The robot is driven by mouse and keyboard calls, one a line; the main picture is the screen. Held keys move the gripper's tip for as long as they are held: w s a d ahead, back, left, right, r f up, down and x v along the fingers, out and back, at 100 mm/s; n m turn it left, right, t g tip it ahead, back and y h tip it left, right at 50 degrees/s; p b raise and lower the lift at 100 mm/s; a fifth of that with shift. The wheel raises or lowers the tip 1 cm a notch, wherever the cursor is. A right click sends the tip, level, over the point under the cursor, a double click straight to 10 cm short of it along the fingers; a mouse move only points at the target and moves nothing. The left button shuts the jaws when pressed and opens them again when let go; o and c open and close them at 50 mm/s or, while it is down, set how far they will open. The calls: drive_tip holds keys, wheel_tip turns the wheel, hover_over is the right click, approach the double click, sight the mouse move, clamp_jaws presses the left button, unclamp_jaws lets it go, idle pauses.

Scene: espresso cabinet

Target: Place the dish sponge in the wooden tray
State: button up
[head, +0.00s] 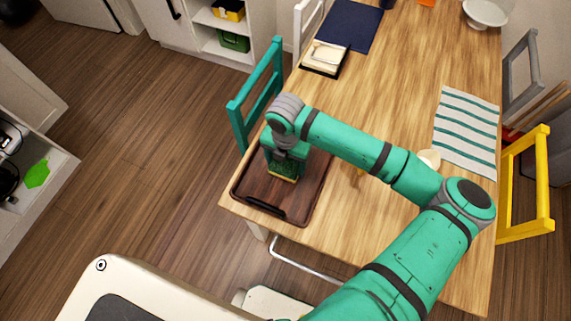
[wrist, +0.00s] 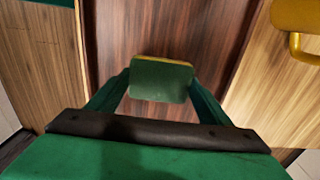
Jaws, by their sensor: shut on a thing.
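The dish sponge (wrist: 160,80), green with a yellow layer, sits between the two fingers of my gripper (wrist: 158,88) in the wrist view. My gripper is shut on it. In the head view the sponge (head: 283,178) shows just below my gripper (head: 285,165), over the wooden tray. The wooden tray (head: 311,196) is dark brown with a black handle at its near edge and lies at the table's near left corner. Its dark floor (wrist: 125,40) fills the middle of the wrist view behind the sponge. I cannot tell whether the sponge touches the tray.
A yellow mug (wrist: 298,15) stands beside the tray in the wrist view. A pale cup (head: 430,158) and a striped cloth (head: 467,128) are to the right. A teal chair (head: 257,95) stands close to the tray's left. The table's middle beyond my arm is mostly clear.

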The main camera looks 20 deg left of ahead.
drive_tip(key=shift+f, duration=0.7)
drive_tip(key=shift+f, duration=0.2)
drive_tip(key=o, duration=1.2)
drive_tip(key=shift+c, duration=0.2)
drive_tip(key=shift+r, duration=0.1)
